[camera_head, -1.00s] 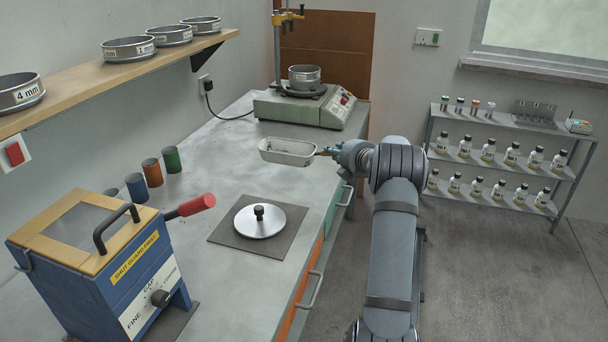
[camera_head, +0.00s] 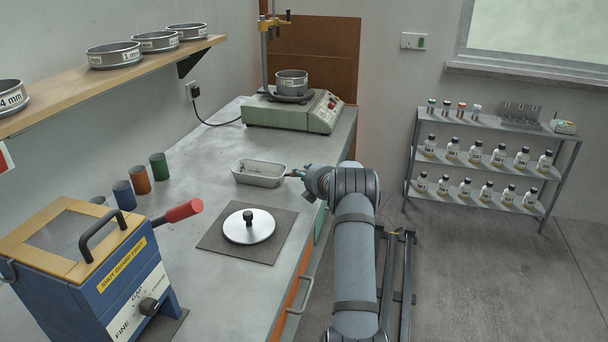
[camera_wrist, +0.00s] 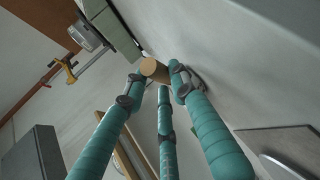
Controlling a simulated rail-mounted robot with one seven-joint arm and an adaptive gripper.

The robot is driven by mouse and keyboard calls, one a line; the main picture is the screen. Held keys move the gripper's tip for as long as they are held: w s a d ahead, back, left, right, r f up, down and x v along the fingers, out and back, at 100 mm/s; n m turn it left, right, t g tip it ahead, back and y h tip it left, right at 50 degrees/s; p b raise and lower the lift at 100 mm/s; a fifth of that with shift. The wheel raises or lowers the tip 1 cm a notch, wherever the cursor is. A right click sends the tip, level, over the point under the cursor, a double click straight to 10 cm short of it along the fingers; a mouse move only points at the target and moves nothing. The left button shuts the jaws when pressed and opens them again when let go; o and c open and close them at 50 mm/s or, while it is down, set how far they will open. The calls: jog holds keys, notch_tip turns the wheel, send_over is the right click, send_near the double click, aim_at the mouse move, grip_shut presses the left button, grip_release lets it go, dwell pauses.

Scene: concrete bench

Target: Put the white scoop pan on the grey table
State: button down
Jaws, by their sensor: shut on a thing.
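The white scoop pan (camera_head: 259,180) is a shallow, pale, open tray with its handle towards the right. It is level, over the right-hand part of the grey table (camera_head: 205,240), behind the round lid. I cannot tell whether its underside touches the table or is slightly above it. My gripper (camera_head: 299,174) is at the table's right edge, shut on the pan's handle. In the wrist view, teal fingers of my gripper (camera_wrist: 157,82) close around the brown cylindrical handle (camera_wrist: 153,69). The tray part is not clearly seen there.
A silver lid (camera_head: 248,231) lies on a dark square mat in front of the pan. A green-grey machine with a sieve (camera_head: 292,112) stands behind. Coloured cylinders (camera_head: 138,180) and a blue mill (camera_head: 100,270) are on the left. Bare tabletop surrounds the pan.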

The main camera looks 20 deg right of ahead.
jog(key=shift+f, duration=0.2)
jog(key=c, duration=1.4)
grip_release()
jog(key=shift+s+r, duration=0.1)
jog(key=shift+r, duration=0.15)
jog(key=b+v, duration=0.2)
jog(key=v, duration=0.9)
jog(key=shift+s, duration=0.35)
jog(key=shift+r, duration=0.1)
